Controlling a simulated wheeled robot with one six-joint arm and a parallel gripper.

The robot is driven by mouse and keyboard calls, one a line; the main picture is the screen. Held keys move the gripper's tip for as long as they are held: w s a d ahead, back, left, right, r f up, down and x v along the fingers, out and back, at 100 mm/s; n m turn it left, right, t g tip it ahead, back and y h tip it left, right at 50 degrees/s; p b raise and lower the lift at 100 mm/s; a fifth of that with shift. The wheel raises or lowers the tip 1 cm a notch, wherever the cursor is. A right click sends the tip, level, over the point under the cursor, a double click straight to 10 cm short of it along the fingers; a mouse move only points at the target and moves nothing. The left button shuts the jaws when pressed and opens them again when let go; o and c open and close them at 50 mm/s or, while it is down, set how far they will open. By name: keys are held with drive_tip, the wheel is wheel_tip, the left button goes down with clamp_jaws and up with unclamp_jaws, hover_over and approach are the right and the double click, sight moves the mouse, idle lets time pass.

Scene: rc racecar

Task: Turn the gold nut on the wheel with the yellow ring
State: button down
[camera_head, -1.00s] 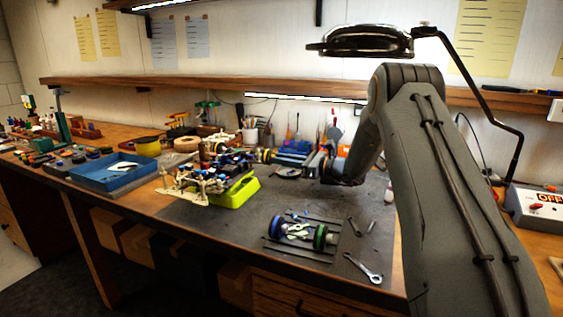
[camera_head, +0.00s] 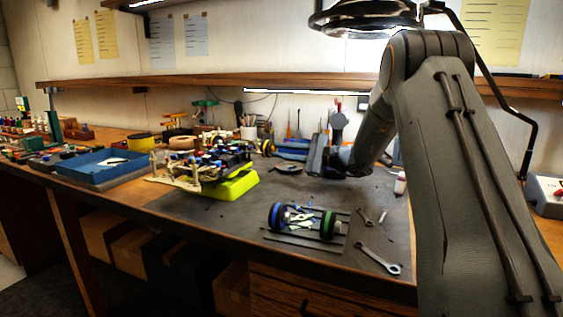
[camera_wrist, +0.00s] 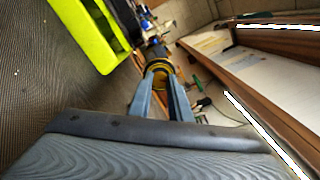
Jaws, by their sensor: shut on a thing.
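The wheel with the yellow ring (camera_wrist: 159,66) is straight ahead of my gripper in the wrist view. It also shows as a small dark wheel with a yellow ring (camera_head: 267,147) in the head view, on the right side of the car (camera_head: 215,160). My gripper (camera_wrist: 158,84) has its two blue-grey fingers at the wheel's centre, shut on the gold nut (camera_wrist: 158,76). The fingers largely hide the nut. In the head view my gripper (camera_head: 279,151) reaches the wheel from the right. The car sits on a lime-yellow stand (camera_head: 236,187).
A loose pair of wheels with blue and green rings (camera_head: 303,222) lies on the dark mat, with wrenches (camera_head: 380,259) to the right. A blue tray (camera_head: 100,169) stands at left. A shelf (camera_head: 200,83) and a lamp (camera_head: 363,18) hang above the bench.

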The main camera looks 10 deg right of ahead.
drive_tip(key=n+b, duration=0.5)
drive_tip(key=b, duration=0.2)
drive_tip(key=shift+f, duration=0.2)
drive_tip(key=n+b, duration=0.2)
drive_tip(key=shift+r+b, duration=0.1)
drive_tip(key=shift+b, duration=0.25)
drive_tip(key=c, duration=1.6)
unclamp_jaws()
drive_tip(key=shift+r, duration=0.1)
drive_tip(key=shift+d, duration=0.1)
drive_tip(key=v, duration=0.7)
drive_tip(key=shift+s+d, duration=0.2)
drive_tip(key=shift+s, duration=0.05)
